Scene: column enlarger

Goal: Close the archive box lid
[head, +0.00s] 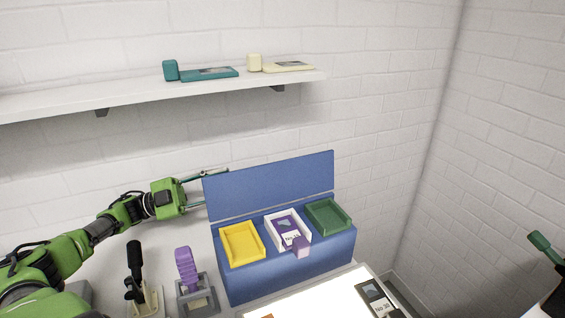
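The blue archive box (290,280) stands on the table at the middle. Its blue lid (275,185) is up, nearly vertical, along the box's back edge. Inside are a yellow tray (242,245), a white tray (273,222) and a green tray (328,215). A purple-and-white labelled piece (290,230) lies in the white tray. My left gripper (207,188) is at the lid's left edge with its fingers spread apart. One finger reaches to the lid's top left corner; I cannot tell whether it touches.
A wall shelf (140,95) above holds a teal set (208,74) and a cream set (288,66). A purple-handled tool (187,267) and a black-handled tool (134,268) stand left of the box. A bright panel (310,300) lies in front. A dark green-tipped object (541,242) is far right.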

